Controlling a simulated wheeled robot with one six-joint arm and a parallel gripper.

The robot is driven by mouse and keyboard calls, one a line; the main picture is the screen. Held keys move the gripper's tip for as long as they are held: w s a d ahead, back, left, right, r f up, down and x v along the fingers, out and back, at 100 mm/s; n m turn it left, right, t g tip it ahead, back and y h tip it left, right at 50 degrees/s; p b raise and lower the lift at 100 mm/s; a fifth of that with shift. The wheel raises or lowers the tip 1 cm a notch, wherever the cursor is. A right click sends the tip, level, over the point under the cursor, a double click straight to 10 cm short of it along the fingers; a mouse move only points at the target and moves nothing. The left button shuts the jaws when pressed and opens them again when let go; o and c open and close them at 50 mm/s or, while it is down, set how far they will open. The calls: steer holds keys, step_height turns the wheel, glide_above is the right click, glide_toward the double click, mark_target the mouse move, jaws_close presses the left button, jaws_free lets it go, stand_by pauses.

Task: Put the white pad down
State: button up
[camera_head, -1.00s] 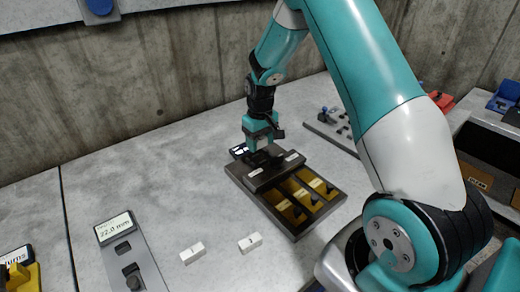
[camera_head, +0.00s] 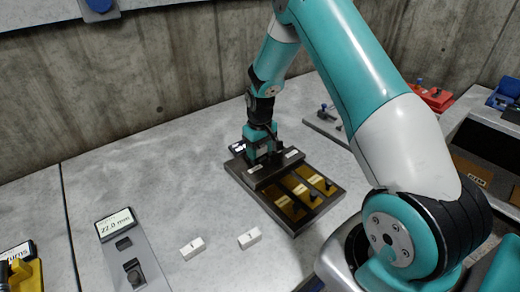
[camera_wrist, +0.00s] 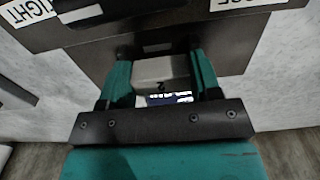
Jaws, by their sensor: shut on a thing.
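My gripper (camera_head: 262,158) is low over the raised dark back part of the dark fixture (camera_head: 294,229). The pad sits between the two teal fingers. In the head view the fingers hide the held pad. I cannot tell whether it touches the surface beneath. Two other white pads, one at left (camera_head: 192,248) and one at right (camera_head: 250,238), lie apart on the grey table in front.
Yellow slots (camera_head: 300,188) with dark pieces fill the fixture's front. A grey gauge with a "22.0 mm" display (camera_head: 115,224) stands at left. White label plates (camera_wrist: 25,12) flank the gripper in the wrist view.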

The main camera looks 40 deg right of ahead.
mark_target(260, 148)
steer(key=o, duration=0.9)
steer(key=shift+s+f, duration=0.2)
steer(key=shift+f, duration=0.4)
steer(key=shift+a, duration=0.25)
step_height(260, 148, up, 13)
steer(key=b, duration=0.2)
steer(key=s+a+r+n+y, duration=0.1)
steer(key=s+a+r, duration=0.25)
steer(key=a, duration=0.25)
steer(key=s+a+r+n, duration=0.1)
steer(key=s+a+r, duration=0.2)
steer(key=a+r, duration=0.15)
steer(key=s+a+r+n+y, duration=0.1)
steer(key=s+a, duration=0.3)
steer(key=s, duration=0.3)
steer(key=s+a+r+n+y, duration=0.1)
steer(key=s+a+n, duration=0.1)
steer(key=s+a, duration=0.3)
steer(key=s+a+r+n+y, duration=0.1)
steer(key=s+a, duration=0.3)
steer(key=s, duration=0.5)
steer(key=shift+s+a+r+n, duration=0.15)
steer(key=shift+r+n, duration=0.15)
